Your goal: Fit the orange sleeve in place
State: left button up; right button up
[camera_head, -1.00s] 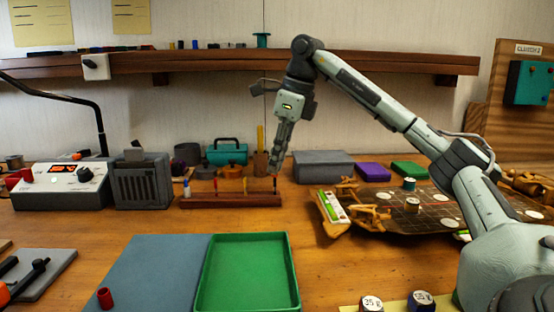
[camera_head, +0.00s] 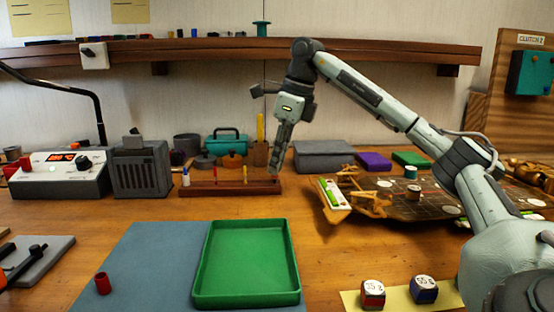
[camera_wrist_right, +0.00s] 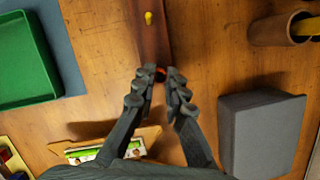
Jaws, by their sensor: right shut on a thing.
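My right gripper (camera_head: 275,172) points down at the right end of a low wooden rack (camera_head: 230,189). In the right wrist view the gripper (camera_wrist_right: 160,78) is shut on a small orange-red piece (camera_wrist_right: 160,73), which seems to be the orange sleeve; the fingers hide most of it. The fingertips are at or just above the rack's end (camera_wrist_right: 150,40); I cannot tell whether the piece touches it. The rack carries a red upright piece (camera_head: 215,175) and a yellow one (camera_head: 245,174). My left gripper is not in view.
A green tray (camera_head: 198,265) lies on a blue-grey mat (camera_head: 150,255), with a red cup (camera_head: 102,283) on the mat. A grey box (camera_head: 325,156) stands right of the gripper. Bare table lies in front of the rack.

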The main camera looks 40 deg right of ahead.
jog(key=shift+f+b, duration=0.3)
jog(key=shift+f, duration=0.3)
jog(key=o, duration=0.7)
jog(key=shift+o, duration=0.7)
jog(key=shift+o, duration=1.3)
jog(key=shift+r, duration=0.15)
